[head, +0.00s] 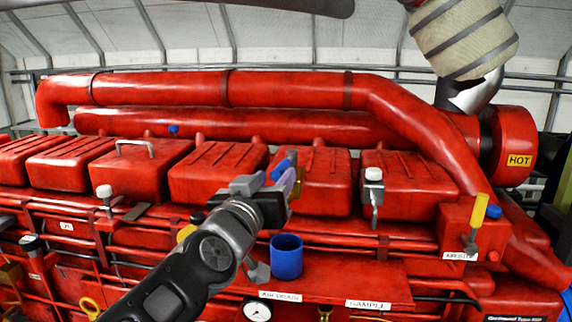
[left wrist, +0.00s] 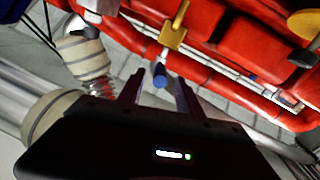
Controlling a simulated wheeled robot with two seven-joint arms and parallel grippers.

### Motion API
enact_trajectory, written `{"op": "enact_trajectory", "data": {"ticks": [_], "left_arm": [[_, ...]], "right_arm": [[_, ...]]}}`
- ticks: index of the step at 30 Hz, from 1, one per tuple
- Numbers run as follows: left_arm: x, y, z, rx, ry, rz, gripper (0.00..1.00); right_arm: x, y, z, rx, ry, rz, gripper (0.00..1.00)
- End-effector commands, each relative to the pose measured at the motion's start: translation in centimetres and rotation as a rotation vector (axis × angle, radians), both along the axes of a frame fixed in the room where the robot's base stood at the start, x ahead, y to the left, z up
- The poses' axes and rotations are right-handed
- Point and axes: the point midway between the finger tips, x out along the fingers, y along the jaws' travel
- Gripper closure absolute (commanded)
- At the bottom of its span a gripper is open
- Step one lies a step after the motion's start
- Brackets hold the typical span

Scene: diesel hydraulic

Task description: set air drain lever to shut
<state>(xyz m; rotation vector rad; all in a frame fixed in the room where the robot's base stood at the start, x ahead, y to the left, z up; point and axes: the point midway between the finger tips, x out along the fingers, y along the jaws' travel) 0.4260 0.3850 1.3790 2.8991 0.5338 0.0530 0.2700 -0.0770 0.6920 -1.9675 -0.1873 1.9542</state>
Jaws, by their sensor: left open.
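The AIR DRAIN label (head: 280,296) is on the front of the red engine, below a blue cup-like cylinder (head: 286,256). A grey metal piece (head: 258,271) shows just above the label. It may be part of the air drain lever, but my left arm covers what lies above it. My left gripper (head: 290,181) is open in front of the red covers, above the label. A small blue piece (head: 284,165) shows at its fingers. In the left wrist view a blue cylinder (left wrist: 159,76) appears between the open fingers; I cannot tell whether they touch it. My right gripper is not in view.
White-knobbed levers (head: 374,178) (head: 105,192) stand along the engine front. A yellow-handled lever (head: 481,206) is at the right, near a blue knob (head: 493,211). The SAMPLE label (head: 368,304) and a round gauge (head: 257,310) are low in front. Red pipes (head: 300,90) run above.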

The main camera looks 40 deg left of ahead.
Motion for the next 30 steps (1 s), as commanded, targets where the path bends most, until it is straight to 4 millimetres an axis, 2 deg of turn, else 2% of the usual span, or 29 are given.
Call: {"op": "enact_trajectory", "data": {"ticks": [16, 27, 30], "left_arm": [[6.4, 2.3, 0.0, -0.001, 0.001, -0.002, 0.59], [7.0, 2.6, 0.0, 0.001, 0.001, 0.0, 0.59], [7.0, 2.6, 0.0, 0.001, 0.001, 0.0, 0.66]], "right_arm": [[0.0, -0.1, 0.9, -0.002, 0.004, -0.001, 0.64], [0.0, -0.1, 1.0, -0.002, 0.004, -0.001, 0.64], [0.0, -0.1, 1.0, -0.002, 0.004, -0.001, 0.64]]}}
